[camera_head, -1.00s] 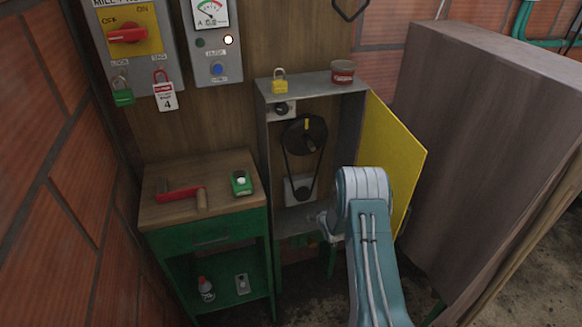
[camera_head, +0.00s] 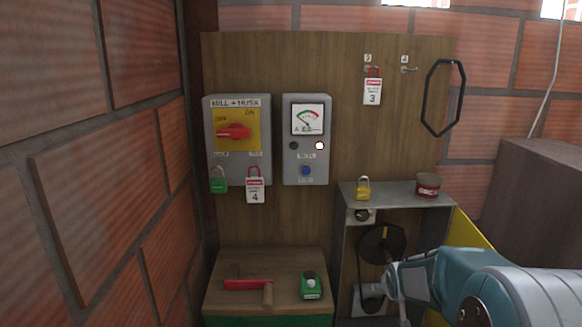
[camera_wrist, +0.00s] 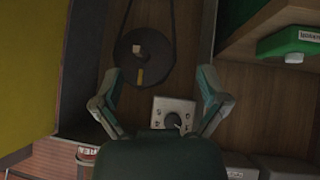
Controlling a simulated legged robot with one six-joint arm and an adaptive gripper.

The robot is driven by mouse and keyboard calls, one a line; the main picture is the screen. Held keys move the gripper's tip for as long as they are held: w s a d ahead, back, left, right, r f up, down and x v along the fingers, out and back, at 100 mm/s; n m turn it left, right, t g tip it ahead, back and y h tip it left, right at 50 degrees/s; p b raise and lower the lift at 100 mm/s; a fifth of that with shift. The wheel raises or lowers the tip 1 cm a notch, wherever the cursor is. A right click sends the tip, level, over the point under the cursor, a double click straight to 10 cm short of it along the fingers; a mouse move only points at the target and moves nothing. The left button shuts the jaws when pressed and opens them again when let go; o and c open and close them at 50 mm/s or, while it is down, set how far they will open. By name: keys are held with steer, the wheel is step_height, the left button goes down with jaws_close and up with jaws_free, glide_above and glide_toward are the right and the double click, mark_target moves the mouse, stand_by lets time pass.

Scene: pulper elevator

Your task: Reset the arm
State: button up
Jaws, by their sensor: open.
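My arm reaches in from the right in the head view, in front of the open grey cabinet (camera_head: 400,195). My gripper shows in the wrist view (camera_wrist: 160,105), with its two fingers spread apart and nothing between them. Beyond the fingers are a dark pulley (camera_wrist: 143,55) with a belt and a pale plate with a dark round part (camera_wrist: 174,118). The pulley also shows in the head view (camera_head: 383,243) inside the cabinet. In the head view part of the cabinet's lower inside is hidden behind my arm.
A yellow door (camera_head: 468,232) stands open at the cabinet's right. A yellow padlock (camera_head: 363,189) and red tin (camera_head: 428,185) stand on top. The wooden table (camera_head: 225,296) at left holds a red-handled tool (camera_head: 248,285) and green device (camera_head: 311,286). A spare belt (camera_head: 441,97) hangs on the board.

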steer(key=s+a+r+g, duration=0.1)
steer(key=s+a+r, duration=0.2)
steer(key=s+r, duration=0.35)
steer(key=s+a+r, duration=0.3)
steer(key=s+r, duration=0.1)
steer(key=s, duration=0.6)
steer(key=s+a+g+y, duration=0.1)
steer(key=s+a+g, duration=0.1)
steer(key=s, duration=1.4)
steer(key=shift+a+m+y, duration=0.3)
steer(key=shift+a, duration=0.25)
